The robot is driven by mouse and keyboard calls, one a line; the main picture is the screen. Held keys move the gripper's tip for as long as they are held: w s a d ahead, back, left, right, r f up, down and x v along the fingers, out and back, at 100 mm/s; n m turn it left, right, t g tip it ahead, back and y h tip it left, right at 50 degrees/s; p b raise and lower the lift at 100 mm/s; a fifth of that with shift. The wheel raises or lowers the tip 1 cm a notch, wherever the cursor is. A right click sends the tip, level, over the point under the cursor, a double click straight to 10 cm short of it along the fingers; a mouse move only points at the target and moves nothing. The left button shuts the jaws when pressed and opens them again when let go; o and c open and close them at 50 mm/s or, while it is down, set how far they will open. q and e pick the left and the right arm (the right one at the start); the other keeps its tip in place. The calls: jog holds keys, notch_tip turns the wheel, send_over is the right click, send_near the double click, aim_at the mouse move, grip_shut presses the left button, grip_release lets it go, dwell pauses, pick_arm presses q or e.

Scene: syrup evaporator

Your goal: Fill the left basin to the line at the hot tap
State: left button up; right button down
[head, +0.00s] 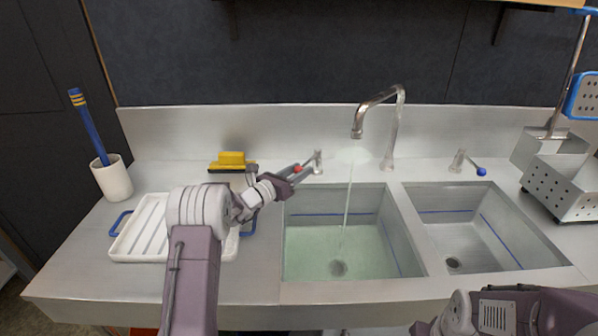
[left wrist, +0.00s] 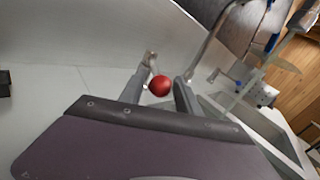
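The left basin (head: 300,204) has a blue line (head: 322,214) around its inner walls. Pale green water (head: 310,252) stands in it, its surface seeming a little below the line. A thin stream (head: 347,205) falls from the curved spout (head: 376,99) into this basin. The hot tap (head: 318,160) has a lever with a red knob (head: 297,168). My left gripper (head: 299,174) is at that lever. In the left wrist view the red knob (left wrist: 160,85) shows between its open fingers (left wrist: 160,92), with a gap on the right side. My right gripper is out of view.
The right basin (head: 480,240) looks empty; the blue-knobbed tap (head: 460,161) stands behind it. A white drain tray (head: 140,235), yellow scrubber (head: 231,161) and white cup (head: 113,180) with a blue brush are at left. A perforated metal bin (head: 560,185) stands at right.

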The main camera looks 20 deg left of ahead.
pick_arm(q)
grip_shut()
dwell(1.2)
